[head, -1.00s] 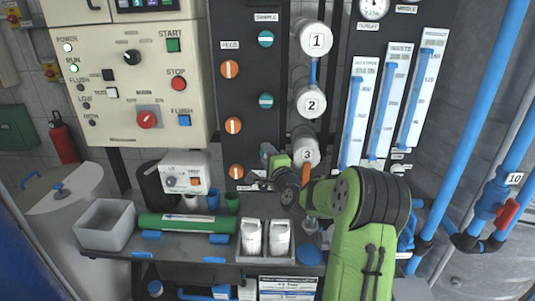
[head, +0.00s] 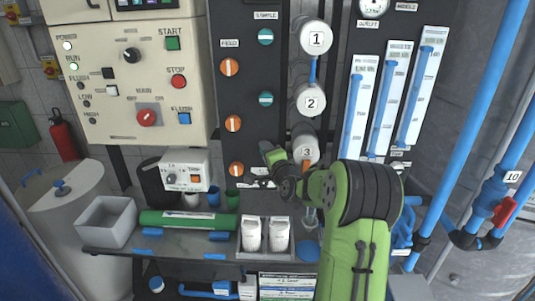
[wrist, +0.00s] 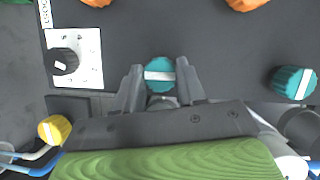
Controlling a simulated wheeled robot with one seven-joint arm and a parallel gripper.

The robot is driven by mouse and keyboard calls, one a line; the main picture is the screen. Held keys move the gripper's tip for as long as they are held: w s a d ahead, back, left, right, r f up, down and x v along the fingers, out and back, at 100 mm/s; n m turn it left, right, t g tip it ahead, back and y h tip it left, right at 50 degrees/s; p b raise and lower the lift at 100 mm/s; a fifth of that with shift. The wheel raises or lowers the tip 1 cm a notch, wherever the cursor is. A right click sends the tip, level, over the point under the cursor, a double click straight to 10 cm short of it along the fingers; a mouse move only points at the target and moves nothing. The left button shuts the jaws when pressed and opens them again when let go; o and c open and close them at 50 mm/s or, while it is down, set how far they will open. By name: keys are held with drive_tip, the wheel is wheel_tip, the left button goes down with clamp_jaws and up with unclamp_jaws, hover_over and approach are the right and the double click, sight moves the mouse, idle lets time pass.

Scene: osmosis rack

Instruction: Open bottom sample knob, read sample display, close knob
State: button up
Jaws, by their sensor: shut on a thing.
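The bottom sample knob (wrist: 160,75) is teal with a white bar and sits between my gripper's fingers in the wrist view. My gripper (wrist: 160,88) is shut on it. The bar runs across the wrist picture, while the bar of the neighbouring teal knob (wrist: 294,82) runs nearly up and down. In the head view my gripper (head: 268,150) is at the lower part of the dark panel and hides the bottom knob. The top sample knob (head: 265,37) and middle one (head: 265,99) show there with level bars. A display (head: 145,3) is cut off at the top edge; I cannot read it.
Orange feed knobs (head: 233,123) line the panel's left side. Numbered white cylinders (head: 310,101) and flow tubes (head: 388,98) stand to the right. Below are a counter with two white bottles (head: 251,234), a green cylinder (head: 185,221) and a grey bin (head: 105,222).

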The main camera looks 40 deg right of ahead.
drive_tip(key=o, duration=1.1)
drive_tip(key=shift+c, duration=0.2)
drive_tip(key=shift+s, duration=0.1)
drive_tip(key=b+v, duration=0.2)
drive_tip(key=v, duration=1.3)
drive_tip(key=shift+s+a, duration=0.15)
drive_tip(key=shift+s, duration=0.15)
